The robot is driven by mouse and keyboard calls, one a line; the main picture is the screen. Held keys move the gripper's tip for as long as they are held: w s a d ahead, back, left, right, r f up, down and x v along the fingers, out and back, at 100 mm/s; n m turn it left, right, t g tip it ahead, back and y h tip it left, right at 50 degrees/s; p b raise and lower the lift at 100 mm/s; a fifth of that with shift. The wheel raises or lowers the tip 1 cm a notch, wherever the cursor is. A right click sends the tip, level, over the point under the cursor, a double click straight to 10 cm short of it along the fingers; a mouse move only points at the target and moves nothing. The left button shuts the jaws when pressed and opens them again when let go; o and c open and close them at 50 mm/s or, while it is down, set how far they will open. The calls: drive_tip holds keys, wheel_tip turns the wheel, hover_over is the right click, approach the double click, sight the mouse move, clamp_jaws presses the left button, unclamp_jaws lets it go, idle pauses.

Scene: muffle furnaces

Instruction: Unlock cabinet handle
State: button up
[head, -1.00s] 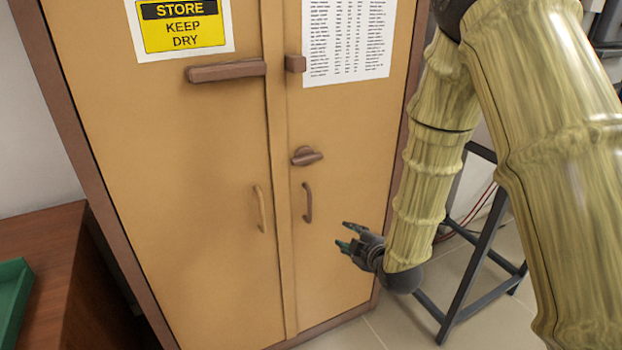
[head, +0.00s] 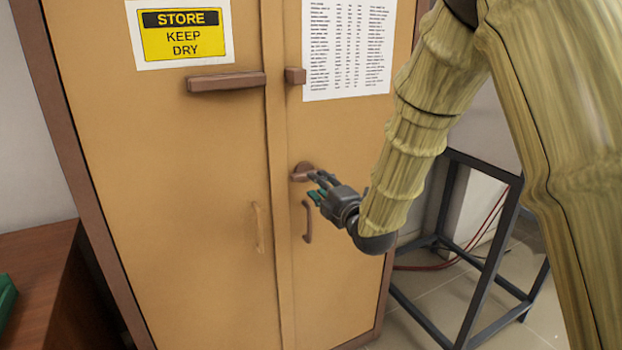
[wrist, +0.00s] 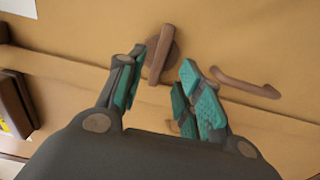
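The tan two-door cabinet (head: 210,190) stands in front of me. Its brown turn handle (head: 301,175), a short lever on a round plate, is on the right door above a curved pull. My gripper (head: 318,184) is at the right of the turn handle and partly covers it. In the wrist view, my gripper (wrist: 164,64) is open, with teal-padded fingers apart. The turn handle (wrist: 160,52) lies at the fingertips, its lower end between them and close to the left finger. I cannot tell whether they touch.
Two curved pulls, left (head: 258,228) and right (head: 307,222), sit below the turn handle. A brown bar (head: 227,82) crosses the left door higher up. A dark metal frame stand (head: 480,265) is to the right. A wooden table (head: 45,275) is at the left.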

drive_tip(key=x, duration=0.5)
drive_tip(key=shift+w, duration=0.15)
clamp_jaws()
